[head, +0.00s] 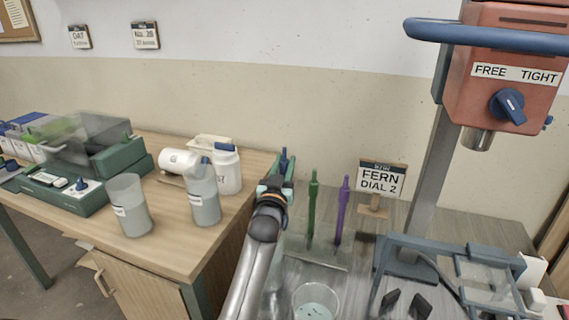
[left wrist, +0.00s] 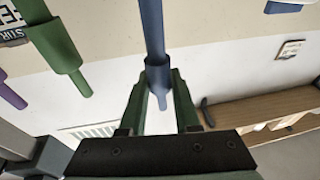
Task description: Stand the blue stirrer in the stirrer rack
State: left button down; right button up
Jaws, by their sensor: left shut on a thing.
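The blue stirrer (head: 283,157) is held upright in my left gripper (head: 275,178), above the left side of the stirrer rack (head: 322,256). In the left wrist view the blue stirrer (left wrist: 152,30) lies between the two green fingers of my left gripper (left wrist: 158,88), which are shut on it. Its lower part is hidden by my arm in the head view, so I cannot tell whether it touches the rack. A green stirrer (head: 312,205) and a purple stirrer (head: 342,210) stand upright in the rack, to the right of the blue one. My right gripper is not in view.
A clear bucket (head: 316,302) stands in front of the rack. A sign reading FERN DIAL 2 (head: 380,180) stands behind right.

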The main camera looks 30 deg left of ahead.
aim_at(284, 174)
pick_arm(q)
jog(key=shift+f+b, duration=0.35)
jog(key=shift+f, duration=0.25)
jog(key=shift+f+b, duration=0.4)
jog(key=shift+f, duration=0.15)
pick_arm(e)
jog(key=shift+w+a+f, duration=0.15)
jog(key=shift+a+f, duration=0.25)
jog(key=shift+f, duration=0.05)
pick_arm(q)
jog(key=shift+f, duration=0.2)
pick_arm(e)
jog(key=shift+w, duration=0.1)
pick_arm(q)
jog(key=shift+f, duration=0.15)
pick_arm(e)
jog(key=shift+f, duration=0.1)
pick_arm(q)
jog(key=shift+f+b, duration=0.6)
jog(key=shift+b, duration=0.15)
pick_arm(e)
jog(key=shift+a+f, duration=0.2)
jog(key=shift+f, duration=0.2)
pick_arm(q)
jog(key=c, duration=0.5)
grip_release()
jog(key=shift+c, duration=0.2)
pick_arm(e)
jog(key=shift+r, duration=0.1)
